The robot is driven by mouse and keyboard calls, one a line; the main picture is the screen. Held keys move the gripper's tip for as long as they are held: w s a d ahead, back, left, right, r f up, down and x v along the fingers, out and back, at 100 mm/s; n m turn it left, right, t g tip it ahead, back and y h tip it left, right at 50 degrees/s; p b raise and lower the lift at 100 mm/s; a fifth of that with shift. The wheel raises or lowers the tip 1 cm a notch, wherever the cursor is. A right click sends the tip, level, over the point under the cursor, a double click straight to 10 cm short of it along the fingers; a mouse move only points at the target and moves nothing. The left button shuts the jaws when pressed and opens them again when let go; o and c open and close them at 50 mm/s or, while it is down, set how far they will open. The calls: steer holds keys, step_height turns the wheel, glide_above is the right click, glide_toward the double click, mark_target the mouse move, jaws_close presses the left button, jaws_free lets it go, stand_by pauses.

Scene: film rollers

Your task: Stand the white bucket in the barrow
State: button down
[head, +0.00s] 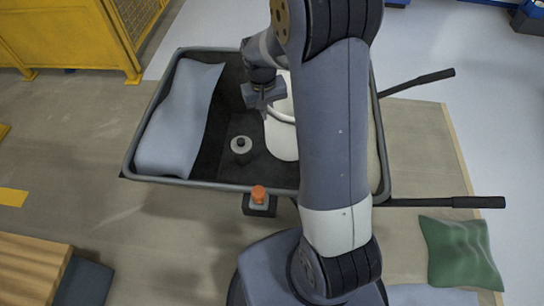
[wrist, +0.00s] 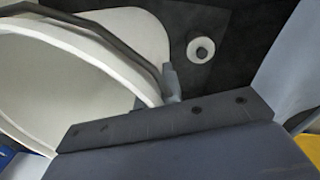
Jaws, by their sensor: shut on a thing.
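The white bucket (head: 280,136) is upright inside the dark barrow (head: 225,187), right of the middle and partly hidden behind my arm. My gripper (head: 264,100) is at the bucket's upper left side, shut on its rim. In the wrist view the bucket (wrist: 60,70) shows its pale round rim and inside, and a finger of my gripper (wrist: 170,88) is at the rim's edge. The bucket's base is hidden, so I cannot tell whether it touches the barrow floor.
A blue-grey sack (head: 180,118) fills the barrow's left end. A small grey-and-white canister (head: 241,149) stands on its floor left of the bucket. An orange-topped block (head: 258,196) sits at the near rim. Two handles (head: 450,202) stick out right. A green cushion (head: 460,252) lies on the floor.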

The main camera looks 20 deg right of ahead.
mark_target(267, 125)
steer(key=f+b, duration=0.7)
steer(key=shift+w+d, duration=0.1)
steer(key=shift+w, duration=0.15)
steer(key=shift+w+d+f+n, duration=0.15)
steer(key=shift+w+f+n, duration=0.1)
steer(key=shift+w+n, duration=0.05)
steer(key=w+d+n+p, duration=0.2)
steer(key=w+p, duration=0.1)
steer(key=w+d+r+n+p, duration=0.1)
steer(key=p, duration=0.1)
steer(key=shift+w+d+n+t+h, duration=0.1)
steer(key=shift+w+n+t+h, duration=0.15)
steer(key=shift+n+t+h, duration=0.05)
steer(key=shift+w+d+f, duration=0.1)
steer(key=shift+f, duration=0.3)
step_height(267, 125, down, 10)
steer(key=shift+r+b, duration=0.25)
steer(key=shift+b, duration=0.7)
steer(key=shift+f, duration=0.1)
steer(key=shift+f, duration=0.15)
steer(key=c, duration=1.6)
jaws_free()
